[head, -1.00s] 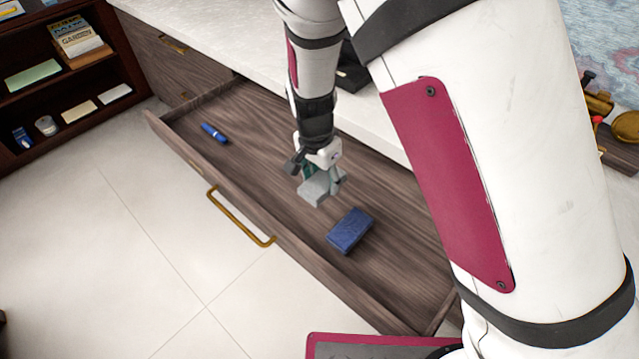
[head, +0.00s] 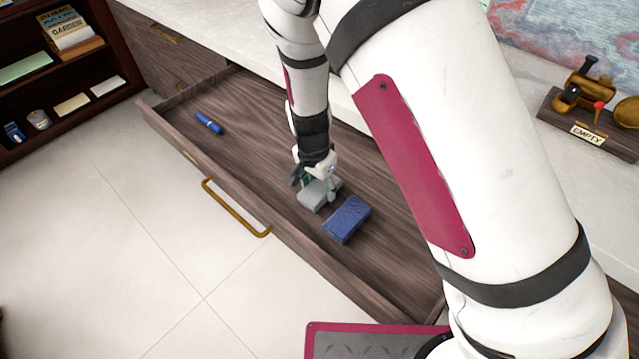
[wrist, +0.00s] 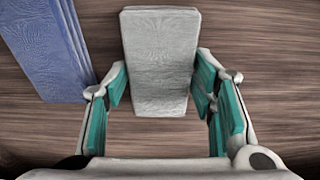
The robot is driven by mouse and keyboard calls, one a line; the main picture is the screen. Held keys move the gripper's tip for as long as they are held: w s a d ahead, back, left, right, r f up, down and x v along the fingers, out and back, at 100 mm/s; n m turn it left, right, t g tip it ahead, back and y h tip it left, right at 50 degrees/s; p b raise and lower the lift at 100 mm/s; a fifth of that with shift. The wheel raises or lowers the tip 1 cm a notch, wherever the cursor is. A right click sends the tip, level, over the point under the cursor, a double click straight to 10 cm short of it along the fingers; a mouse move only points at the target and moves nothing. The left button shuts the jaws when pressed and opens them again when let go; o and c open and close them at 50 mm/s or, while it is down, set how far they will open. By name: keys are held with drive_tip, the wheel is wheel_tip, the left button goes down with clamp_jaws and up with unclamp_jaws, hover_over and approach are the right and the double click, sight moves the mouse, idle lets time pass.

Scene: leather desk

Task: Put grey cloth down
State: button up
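The grey cloth (head: 314,197) is a folded block low in the open drawer, just left of a blue folded block (head: 348,220). In the wrist view the grey cloth (wrist: 160,62) lies between the two teal-padded fingers of my gripper (wrist: 160,80). The fingertips appear to touch its two sides. In the head view my gripper (head: 318,182) points down at the cloth and hides its far part. I cannot tell whether the cloth's underside rests on the drawer floor.
The drawer (head: 270,140) has a wooden floor and raised walls; a blue pen-like object (head: 208,123) lies at its far left. The blue block (wrist: 48,45) is close on the left in the wrist view. The drawer floor between pen and cloth is clear. The pale desktop (head: 215,38) overhangs behind.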

sight(316, 192)
drive_tip(key=shift+o, duration=1.3)
drive_tip(key=shift+r, duration=0.15)
wheel_tip(316, 192, up, 12)
drive_tip(key=s+p, duration=0.1)
drive_tip(key=p, duration=0.2)
drive_tip(key=shift+a, duration=0.45)
drive_tip(key=s+d+r+n+y, duration=0.1)
drive_tip(key=s+d+r+n, duration=0.1)
drive_tip(key=s+d+r, duration=0.6)
drive_tip(key=s+d+r+n+y, duration=0.1)
drive_tip(key=s+d+r+n, duration=0.15)
drive_tip(key=d+r, duration=0.55)
drive_tip(key=s+d+r+n, duration=0.1)
drive_tip(key=s+d+r, duration=0.2)
drive_tip(key=s, duration=0.5)
drive_tip(key=s+d+r+n+h, duration=0.1)
drive_tip(key=s+d+r+n, duration=0.1)
drive_tip(key=s, duration=0.7)
drive_tip(key=shift+d+r+t, duration=0.3)
drive_tip(key=shift+d+r, duration=0.15)
drive_tip(key=shift+d, duration=0.25)
